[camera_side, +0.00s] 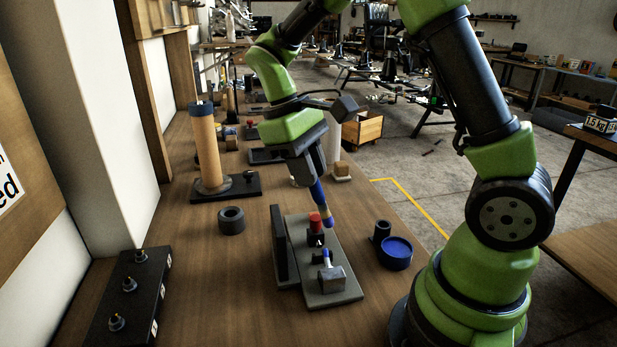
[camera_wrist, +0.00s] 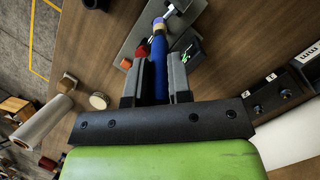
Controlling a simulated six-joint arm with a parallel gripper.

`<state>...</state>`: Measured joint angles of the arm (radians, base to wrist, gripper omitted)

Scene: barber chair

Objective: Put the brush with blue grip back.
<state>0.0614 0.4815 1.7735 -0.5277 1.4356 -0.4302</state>
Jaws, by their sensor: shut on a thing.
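My gripper (camera_side: 318,176) is shut on the brush with blue grip (camera_side: 319,193). The brush hangs down, slightly tilted, with a tan lower end over the far end of a grey plate fixture (camera_side: 335,272). I cannot tell whether its tip touches anything. In the wrist view the blue grip (camera_wrist: 159,72) lies between the two fingers of my gripper (camera_wrist: 157,84). A black cup (camera_side: 382,229) joined to a blue round dish (camera_side: 397,252) stands to the right of the fixture.
The fixture carries a red cap (camera_side: 315,222) close beside the brush and a metal block (camera_side: 332,279). A black ring (camera_side: 231,220) lies to the left. A tall wooden cylinder (camera_side: 206,150) stands behind it. A black peg board (camera_side: 130,297) is at front left.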

